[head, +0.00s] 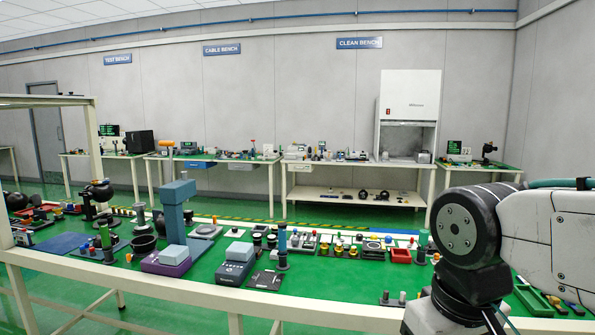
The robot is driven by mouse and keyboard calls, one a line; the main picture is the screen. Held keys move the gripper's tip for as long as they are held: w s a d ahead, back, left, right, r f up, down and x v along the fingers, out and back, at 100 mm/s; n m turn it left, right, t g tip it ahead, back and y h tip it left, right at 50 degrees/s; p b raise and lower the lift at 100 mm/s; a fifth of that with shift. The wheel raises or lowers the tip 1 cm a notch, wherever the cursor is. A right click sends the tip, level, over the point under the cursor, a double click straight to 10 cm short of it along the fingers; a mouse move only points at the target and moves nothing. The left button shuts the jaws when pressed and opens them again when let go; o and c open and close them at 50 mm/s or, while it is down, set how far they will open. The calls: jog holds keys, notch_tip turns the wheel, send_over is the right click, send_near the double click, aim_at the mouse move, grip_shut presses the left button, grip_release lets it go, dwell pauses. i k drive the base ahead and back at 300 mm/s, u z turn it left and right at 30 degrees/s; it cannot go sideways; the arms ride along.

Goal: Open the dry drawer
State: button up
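No drawer in the head view carries a label I can read, so I cannot tell which one is the dry drawer. Drawer-like fronts hang under the far benches: a blue one (198,165) and a pale one (241,167) under the cable bench, and another pale one (300,168) under the left end of the clean bench. All are small and distant, and they look shut. My arm shows large at the right, well in front of these benches. My gripper is out of the picture.
A near green-topped table (325,308) with a pale edge crosses the foreground, crowded with blocks, knobs and small parts. Beyond it is green floor with a yellow-striped line (240,218). A white cabinet (409,95) stands on the clean bench. A shelf frame (92,140) is at left.

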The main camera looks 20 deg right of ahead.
aim_at(292, 166)
jog(key=z, duration=2.75)
jog(key=i, duration=4.75)
jog(key=u, duration=2.5)
jog(key=i, duration=2.6)
